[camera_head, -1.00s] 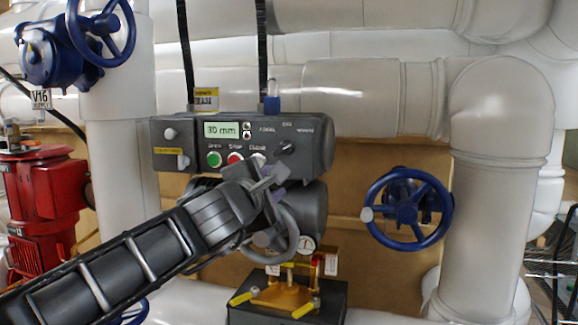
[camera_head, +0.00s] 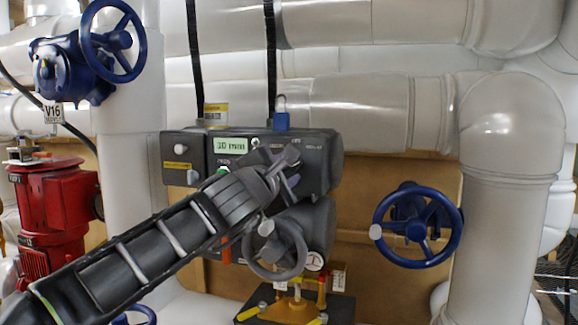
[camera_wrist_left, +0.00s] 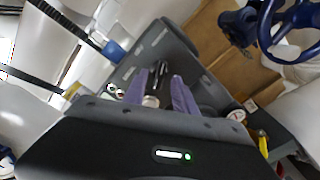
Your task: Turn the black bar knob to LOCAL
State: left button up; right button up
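The dark control box (camera_head: 318,160) hangs on the pipes in the middle of the head view, with a lit green display (camera_head: 231,145). My left gripper (camera_head: 289,172) is in front of the box's right half and covers the knob area in the head view. In the left wrist view, its two purplish fingers (camera_wrist_left: 159,88) stand apart with a gap between them. A small dark bar shape, seemingly the black bar knob (camera_wrist_left: 161,70), shows between the fingertips. I cannot tell whether the fingers touch it. My right gripper is in neither view.
A grey handwheel (camera_head: 275,250) sits just below my left gripper. A blue handwheel (camera_head: 417,224) is on the right, another (camera_head: 113,40) at upper left. A blue padlock (camera_head: 281,120) stands on top of the box. A red motor (camera_head: 52,205) is at left.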

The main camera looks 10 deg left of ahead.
pick_arm(q)
jog(key=shift+w, duration=1)
jog(key=shift+c, duration=0.3)
grip_shut()
